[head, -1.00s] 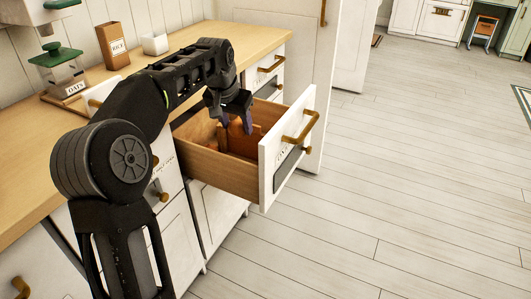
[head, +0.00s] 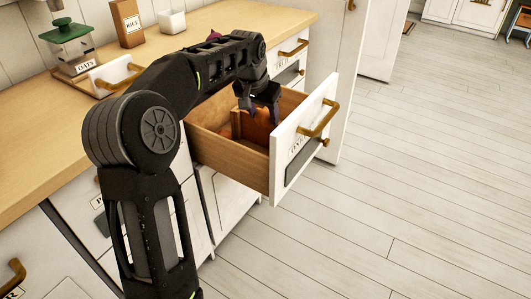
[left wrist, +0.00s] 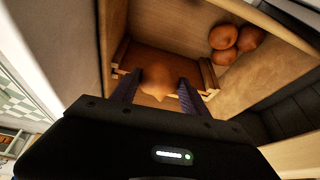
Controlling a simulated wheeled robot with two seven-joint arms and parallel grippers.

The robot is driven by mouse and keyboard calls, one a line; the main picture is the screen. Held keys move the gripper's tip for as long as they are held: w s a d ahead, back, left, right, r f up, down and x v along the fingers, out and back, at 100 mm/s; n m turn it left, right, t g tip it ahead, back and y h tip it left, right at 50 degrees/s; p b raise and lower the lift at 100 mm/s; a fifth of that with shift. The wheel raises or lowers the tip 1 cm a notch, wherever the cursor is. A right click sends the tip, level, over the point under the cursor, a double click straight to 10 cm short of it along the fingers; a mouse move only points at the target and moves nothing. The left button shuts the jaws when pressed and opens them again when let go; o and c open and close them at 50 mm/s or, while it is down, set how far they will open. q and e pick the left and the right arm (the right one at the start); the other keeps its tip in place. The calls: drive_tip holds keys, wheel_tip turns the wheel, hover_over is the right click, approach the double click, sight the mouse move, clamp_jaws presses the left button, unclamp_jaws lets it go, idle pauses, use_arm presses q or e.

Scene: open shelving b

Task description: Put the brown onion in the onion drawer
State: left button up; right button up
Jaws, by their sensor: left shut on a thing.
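The brown onion (left wrist: 157,80) is between the two fingers of my left gripper (left wrist: 156,92) in the left wrist view. The gripper is shut on it. In the head view my left gripper (head: 262,108) points down into the open drawer (head: 228,155), with its fingertips at about rim level or a little below. The onion is hard to make out there behind the fingers. The drawer's white front has a partly readable label and a brass handle. My right gripper is not in view.
Several other brown onions (left wrist: 224,37) lie in a drawer corner in the left wrist view. Low wooden dividers (left wrist: 208,76) stand inside it. The wooden counter (head: 60,135) holds an oats jar (head: 84,63), a rice box (head: 127,23) and a white cup (head: 171,21). The floor to the right is clear.

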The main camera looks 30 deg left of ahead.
use_arm(q)
wheel_tip(320, 180, down, 8)
drive_tip(key=b, duration=0.1)
drive_tip(key=shift+r, duration=0.15)
drive_tip(key=shift+f+b, duration=0.85)
drive_tip(key=shift+f, duration=2.15)
drive_tip(key=shift+f, duration=0.1)
drive_tip(key=o, duration=1.5)
drive_tip(key=shift+c, duration=0.2)
drive_tip(key=shift+s+r, duration=0.1)
drive_tip(key=shift+r, duration=0.3)
drive_tip(key=p+v, duration=0.2)
drive_tip(key=v, duration=0.9)
drive_tip(key=shift+r, duration=0.15)
